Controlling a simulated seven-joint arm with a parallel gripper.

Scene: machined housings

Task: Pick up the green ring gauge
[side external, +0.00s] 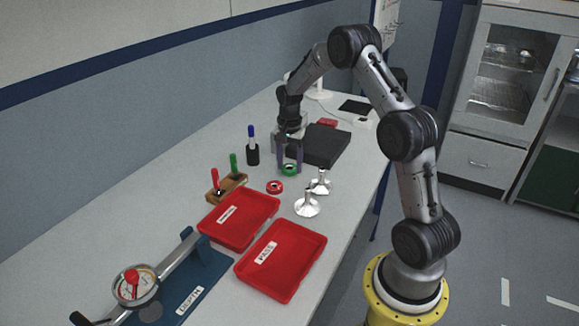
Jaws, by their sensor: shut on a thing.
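The green ring gauge (289,169) is small and round with a dark centre, toward the far part of the bench. My gripper (288,166) points down over it, its fingers shut on the ring. At this size I cannot tell whether the ring touches the bench or hangs just above it. A red ring gauge (274,187) lies on the bench nearer the camera, apart from the gripper.
Two silver machined housings (307,206) (320,184) stand right of the red ring. Two red trays (207,224) (319,243) lie nearer. A wooden stand (238,181) holds red- and green-handled tools. A pen cup (253,155) and dark slab (336,147) are near the gripper.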

